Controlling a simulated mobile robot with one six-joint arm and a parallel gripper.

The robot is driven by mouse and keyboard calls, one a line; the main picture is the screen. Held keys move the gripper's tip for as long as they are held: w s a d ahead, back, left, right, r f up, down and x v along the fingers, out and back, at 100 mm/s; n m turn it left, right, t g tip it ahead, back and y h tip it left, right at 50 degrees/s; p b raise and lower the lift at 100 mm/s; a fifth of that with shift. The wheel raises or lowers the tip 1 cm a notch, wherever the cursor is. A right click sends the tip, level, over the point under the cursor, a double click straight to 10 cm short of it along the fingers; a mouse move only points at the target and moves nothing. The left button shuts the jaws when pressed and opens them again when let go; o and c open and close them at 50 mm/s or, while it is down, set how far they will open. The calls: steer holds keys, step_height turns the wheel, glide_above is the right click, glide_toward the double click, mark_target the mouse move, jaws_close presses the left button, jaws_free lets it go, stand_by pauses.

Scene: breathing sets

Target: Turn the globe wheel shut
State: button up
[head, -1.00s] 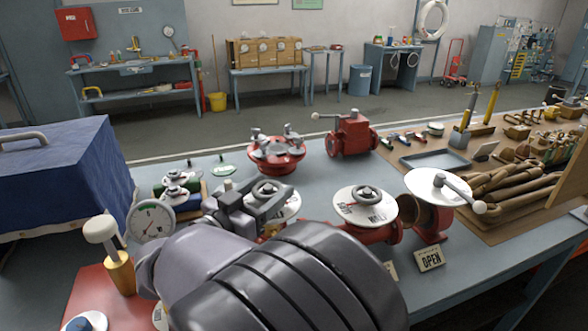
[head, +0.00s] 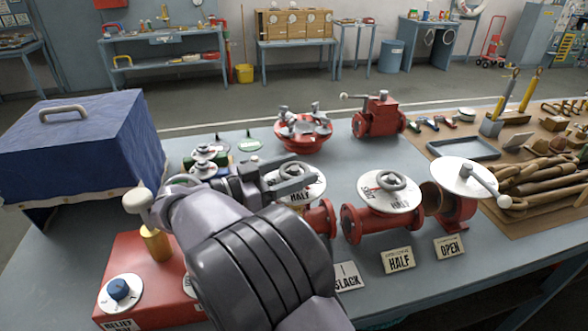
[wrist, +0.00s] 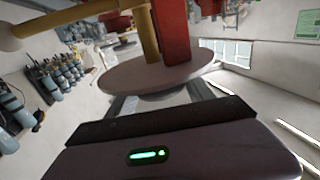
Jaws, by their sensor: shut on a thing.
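The globe wheel (head: 294,168) is a small grey handwheel above a white lettered disc (head: 314,191) on a red valve at the table's middle. The word HALF shows on the disc. My gripper (head: 290,178) reaches in from the left and is shut on the wheel, with a finger on either side. The fingers hide much of the wheel. In the wrist view, a pale disc (wrist: 135,76) lies just beyond the fingers, with a red body and a brass-coloured rod behind it. The wheel's grip is only partly visible there.
Right of it stand a second red valve with a grey wheel (head: 392,180) and a lever valve (head: 466,178). Signs reading SLACK (head: 346,277), HALF (head: 398,260) and OPEN (head: 449,247) stand in front. A red box (head: 135,262) with a knob and a blue-covered box (head: 85,145) are left.

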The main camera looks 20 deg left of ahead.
mark_target(295, 168)
steer(key=shift+r, duration=0.2)
steer(key=o, duration=1.4)
steer(key=shift+w+d+f, duration=0.1)
steer(key=shift+c, duration=0.2)
step_height(295, 168, up, 4)
steer(key=shift+f+p, duration=0.15)
steer(key=shift+p, duration=0.85)
steer(key=s+d+p, duration=0.1)
steer(key=s+d, duration=0.3)
steer(key=s, duration=0.3)
steer(key=s+d+r+p, duration=0.1)
steer(key=s+d+p, duration=0.1)
steer(key=s+d, duration=0.2)
steer(key=s, duration=0.2)
steer(key=shift+s+d+r, duration=0.15)
steer(key=shift+s, duration=0.25)
